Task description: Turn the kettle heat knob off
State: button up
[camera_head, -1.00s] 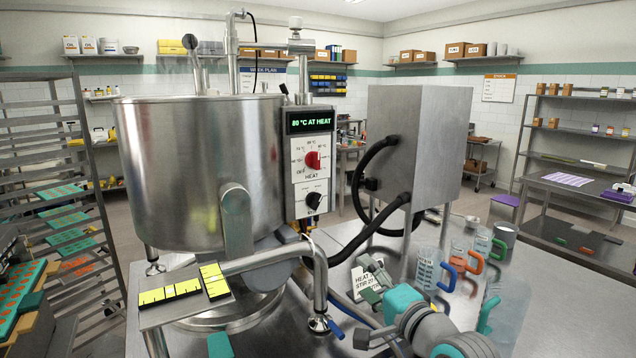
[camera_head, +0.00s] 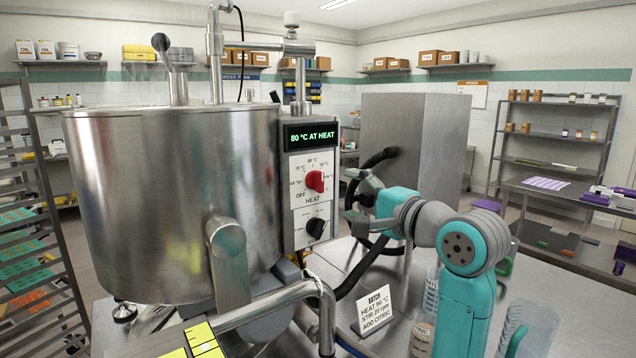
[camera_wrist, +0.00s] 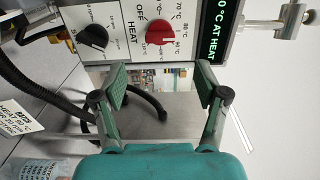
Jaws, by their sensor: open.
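The red heat knob (camera_head: 315,181) is on the white panel of the kettle's control box, above a black knob (camera_head: 316,228). The display (camera_head: 312,135) reads "80 °C AT HEAT". The steel kettle (camera_head: 170,200) stands left of the box. My gripper (camera_head: 357,204) is open and empty, to the right of the panel and a little below the red knob. In the wrist view the red knob (camera_wrist: 160,30) lies beyond the gap between my fingertips (camera_wrist: 160,80), apart from both pads. The word OFF shows beside the knob.
A steel cabinet (camera_head: 415,140) with a black hose (camera_head: 362,275) stands behind my gripper. A batch card (camera_head: 376,311) and clear beakers (camera_head: 425,320) stand on the table below. The steel outlet pipe (camera_head: 270,306) runs in front of the kettle.

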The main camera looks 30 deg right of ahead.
aim_at(322, 183)
jog(key=w, duration=0.6)
jog(key=w+a, duration=0.1)
jog(key=w, duration=0.2)
jog(key=shift+w, duration=0.35)
jog(key=c, duration=1.2)
